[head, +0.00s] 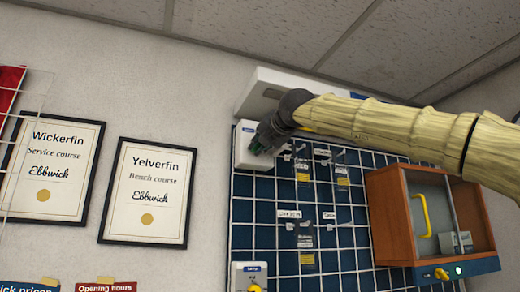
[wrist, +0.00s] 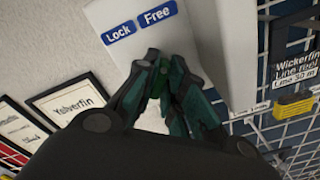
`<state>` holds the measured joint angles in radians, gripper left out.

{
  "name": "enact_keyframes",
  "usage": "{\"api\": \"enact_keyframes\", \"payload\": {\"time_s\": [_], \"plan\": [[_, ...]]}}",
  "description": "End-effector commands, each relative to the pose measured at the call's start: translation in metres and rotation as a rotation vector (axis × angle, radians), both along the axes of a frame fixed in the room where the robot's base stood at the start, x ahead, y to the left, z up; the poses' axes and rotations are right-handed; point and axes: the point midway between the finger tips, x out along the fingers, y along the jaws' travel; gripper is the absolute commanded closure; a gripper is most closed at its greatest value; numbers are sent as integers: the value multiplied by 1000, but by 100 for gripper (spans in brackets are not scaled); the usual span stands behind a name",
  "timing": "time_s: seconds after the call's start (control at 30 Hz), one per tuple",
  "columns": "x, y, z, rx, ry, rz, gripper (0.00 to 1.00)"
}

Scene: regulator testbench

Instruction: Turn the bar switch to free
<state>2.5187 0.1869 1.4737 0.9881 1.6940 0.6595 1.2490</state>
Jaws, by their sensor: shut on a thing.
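A white switch box (head: 243,158) hangs at the top left corner of the blue grid panel. In the wrist view the box (wrist: 215,50) fills the top middle and carries two blue labels, Lock (wrist: 118,33) and, right of it, Free (wrist: 157,13). My gripper (head: 262,148) is at the front of this box. In the wrist view my gripper (wrist: 167,80) has its dark green fingers closed together just below the labels, shut on the bar switch. The fingers hide nearly all of the bar, so I cannot tell which label it points to.
The blue grid panel (head: 275,225) carries several hanging tagged packets. A second white box with a yellow knob (head: 255,288) is below. A wooden cabinet with a yellow handle (head: 421,215) stands right. Two framed certificates (head: 148,193) (head: 52,170) hang left. A white shelf-like housing (head: 258,88) is above.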

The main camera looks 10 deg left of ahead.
Motion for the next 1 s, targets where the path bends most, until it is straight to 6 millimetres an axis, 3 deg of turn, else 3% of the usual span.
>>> {"api": "enact_keyframes", "payload": {"time_s": [0.8, 0.83, 0.9, 0.93, 1.0], "plan": [[0, -2, 3, 103, 64, -1, 100], [0, -2, 3, 103, 64, -1, 85], [0, -2, 2, 101, 65, -1, 72], [0, -2, 2, 101, 65, -1, 67], [0, -2, 1, 101, 65, 0, 67]]}}
